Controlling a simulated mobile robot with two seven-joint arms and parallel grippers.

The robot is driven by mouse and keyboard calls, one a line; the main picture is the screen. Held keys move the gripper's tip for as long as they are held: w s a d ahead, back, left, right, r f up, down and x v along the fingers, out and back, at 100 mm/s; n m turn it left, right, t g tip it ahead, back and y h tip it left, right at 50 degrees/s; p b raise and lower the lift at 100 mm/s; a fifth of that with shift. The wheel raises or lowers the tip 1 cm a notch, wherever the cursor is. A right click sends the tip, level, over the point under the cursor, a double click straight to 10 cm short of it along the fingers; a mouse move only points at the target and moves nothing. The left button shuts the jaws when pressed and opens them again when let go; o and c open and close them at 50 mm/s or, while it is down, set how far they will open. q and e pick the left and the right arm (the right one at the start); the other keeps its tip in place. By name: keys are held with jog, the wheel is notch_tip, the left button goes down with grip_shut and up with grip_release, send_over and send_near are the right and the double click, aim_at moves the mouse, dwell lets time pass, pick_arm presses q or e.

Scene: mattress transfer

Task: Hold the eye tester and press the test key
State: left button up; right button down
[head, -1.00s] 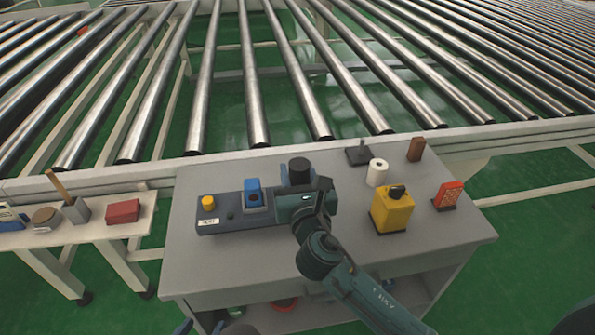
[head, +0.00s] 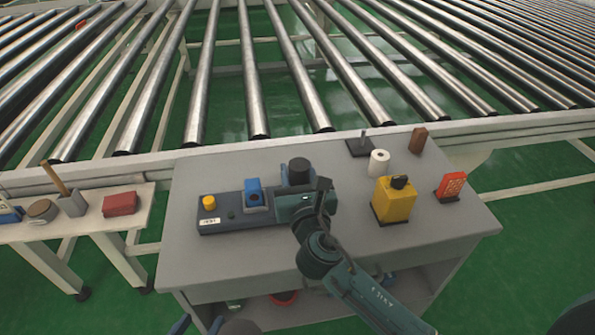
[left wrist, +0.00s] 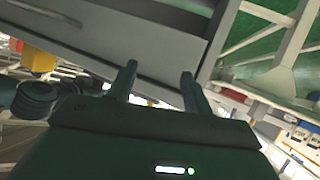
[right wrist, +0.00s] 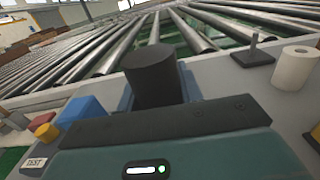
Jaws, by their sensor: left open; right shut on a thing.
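The eye tester (head: 240,211) is a long dark blue device on the grey workbench. Its yellow test key (head: 209,203) is at the left end, above a white TEST label. It carries a blue block (head: 254,192) and a black cylinder (head: 299,168). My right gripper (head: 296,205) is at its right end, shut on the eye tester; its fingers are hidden. In the right wrist view the cylinder (right wrist: 153,75) stands just beyond the gripper, with the key (right wrist: 46,131) at left. My left gripper (left wrist: 158,72) is open and empty, its tips low at the head view's bottom edge (head: 197,325).
On the workbench (head: 330,255), right of my right arm, are a yellow box (head: 394,203), a white roll (head: 378,163) and a red-orange item (head: 452,186). A side table (head: 110,225) stands left. A roller conveyor (head: 258,95) runs behind. The bench front left is clear.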

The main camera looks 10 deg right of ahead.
pick_arm(q)
jog(key=shift+w+r, duration=0.15)
jog(key=shift+r, duration=0.25)
jog(key=shift+c, duration=0.2)
jog(key=shift+f, duration=0.2)
jog(key=c, duration=0.4)
grip_shut()
dwell(0.8)
